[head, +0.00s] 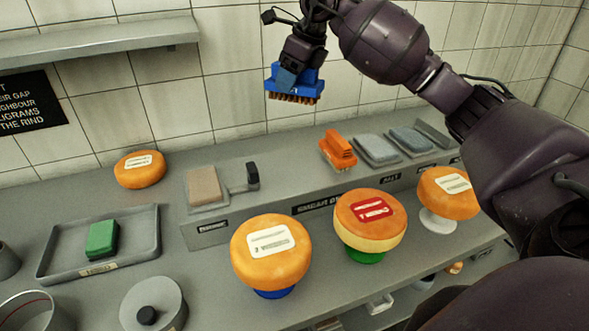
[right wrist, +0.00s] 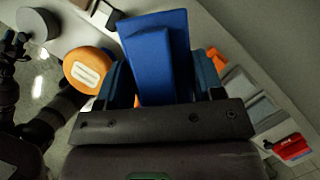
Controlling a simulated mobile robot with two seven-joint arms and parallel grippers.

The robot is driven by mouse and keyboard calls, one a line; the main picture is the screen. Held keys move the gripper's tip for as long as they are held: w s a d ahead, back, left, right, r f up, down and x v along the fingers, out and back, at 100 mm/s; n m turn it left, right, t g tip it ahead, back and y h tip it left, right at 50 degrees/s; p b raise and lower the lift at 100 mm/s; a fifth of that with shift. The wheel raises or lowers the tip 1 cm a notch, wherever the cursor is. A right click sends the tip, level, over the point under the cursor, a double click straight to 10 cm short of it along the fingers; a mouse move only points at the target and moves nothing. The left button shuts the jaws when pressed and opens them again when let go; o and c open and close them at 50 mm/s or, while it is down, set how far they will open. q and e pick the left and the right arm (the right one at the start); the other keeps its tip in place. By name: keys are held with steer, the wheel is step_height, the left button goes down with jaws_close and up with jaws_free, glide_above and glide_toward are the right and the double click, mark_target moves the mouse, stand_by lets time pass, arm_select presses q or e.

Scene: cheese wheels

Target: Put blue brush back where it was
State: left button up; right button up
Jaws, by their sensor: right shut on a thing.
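The blue brush (head: 296,87) has a blue block body and brown bristles facing down. My right gripper (head: 291,74) is shut on it and holds it in the air in front of the tiled wall, above the back of the counter. In the right wrist view the blue brush (right wrist: 155,57) fills the space between the fingers of my right gripper (right wrist: 163,82). An orange brush (head: 338,149) rests on the raised shelf at right of centre. A green brush or block (head: 101,239) lies in the grey tray (head: 150,243) at left. My left gripper is not in view.
Three cheese wheels stand along the front on coloured stands: a white-labelled one (head: 270,250), a red-labelled one (head: 370,218) and one at right (head: 448,192). Another cheese (head: 140,169) lies at the back left. Grey pads (head: 377,149) and a tan block (head: 204,186) sit on the raised shelf (head: 285,184).

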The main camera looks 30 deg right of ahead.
steer(key=shift+f, duration=0.25)
step_height(320, 180, down, 16)
steer(key=shift+s+d+r, duration=0.1)
steer(key=shift+r, duration=0.05)
step_height(320, 180, down, 4)
steer(key=shift+r, duration=0.15)
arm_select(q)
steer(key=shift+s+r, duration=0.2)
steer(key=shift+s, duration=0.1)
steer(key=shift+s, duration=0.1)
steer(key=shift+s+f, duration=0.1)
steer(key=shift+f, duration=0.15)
arm_select(e)
steer(key=o, duration=0.9)
steer(key=shift+f, duration=0.2)
